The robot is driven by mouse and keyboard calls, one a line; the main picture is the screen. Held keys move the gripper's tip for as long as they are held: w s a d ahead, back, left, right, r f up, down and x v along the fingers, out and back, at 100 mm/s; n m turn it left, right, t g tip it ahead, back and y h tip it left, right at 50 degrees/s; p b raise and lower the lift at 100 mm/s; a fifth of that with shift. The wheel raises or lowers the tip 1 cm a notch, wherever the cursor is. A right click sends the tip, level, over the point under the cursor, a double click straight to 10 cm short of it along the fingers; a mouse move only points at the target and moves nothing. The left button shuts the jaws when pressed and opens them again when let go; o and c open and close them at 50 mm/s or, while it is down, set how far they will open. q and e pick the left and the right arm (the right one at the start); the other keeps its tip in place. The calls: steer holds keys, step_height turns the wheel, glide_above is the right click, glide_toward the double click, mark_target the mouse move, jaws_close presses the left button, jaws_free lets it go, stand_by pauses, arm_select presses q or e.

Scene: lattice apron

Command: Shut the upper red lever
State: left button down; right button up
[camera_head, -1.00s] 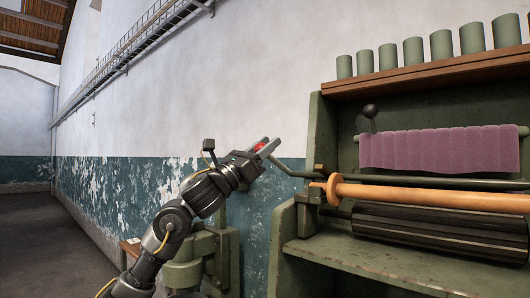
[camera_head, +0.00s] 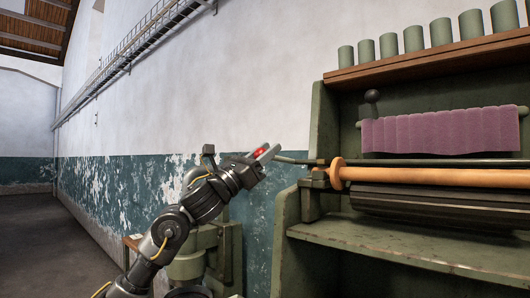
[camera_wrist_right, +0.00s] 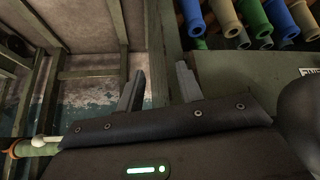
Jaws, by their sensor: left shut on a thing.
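The red lever grip (camera_head: 260,151) shows between the fingers of my left gripper (camera_head: 265,154), at the left side of the green machine (camera_head: 324,130) in the head view. My left gripper is shut on it. A thin dark lever arm (camera_head: 294,160) runs nearly level from the grip to the machine's side. Much of the grip is hidden by the fingers. My right gripper (camera_wrist_right: 158,88) shows only in the right wrist view. Its two fingers are apart, with nothing seen between them. No second red lever is in view.
A wooden roller (camera_head: 430,177) with a flange lies just right of the lever arm, above a dark ribbed roller (camera_head: 420,203). Purple cloth (camera_head: 440,131) hangs above. Several green cylinders (camera_head: 413,39) stand on the top shelf. Coloured tubes (camera_wrist_right: 228,16) show in the right wrist view.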

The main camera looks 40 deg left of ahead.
arm_select(q)
steer(key=shift+d+f, duration=0.1)
steer(key=shift+f, duration=0.05)
steer(key=c, duration=1.1)
jaws_free()
steer(key=shift+o, duration=0.5)
steer(key=shift+r, duration=0.25)
steer(key=shift+r, duration=0.3)
step_height(320, 180, up, 2)
steer(key=shift+r+p, duration=0.25)
steer(key=shift+p, duration=0.35)
steer(key=s+d+r+p, duration=0.2)
steer(key=s+d+r, duration=0.6)
steer(key=s, duration=0.3)
steer(key=shift+s+r+p, duration=0.25)
steer(key=shift+r+p, duration=0.05)
steer(key=shift+r, duration=0.5)
arm_select(e)
step_height(320, 180, down, 7)
steer(key=s+d+g+h, duration=0.1)
steer(key=s+d+g, duration=0.1)
steer(key=g, duration=0.1)
steer(key=shift+s+m, duration=0.3)
steer(key=shift+s, duration=0.1)
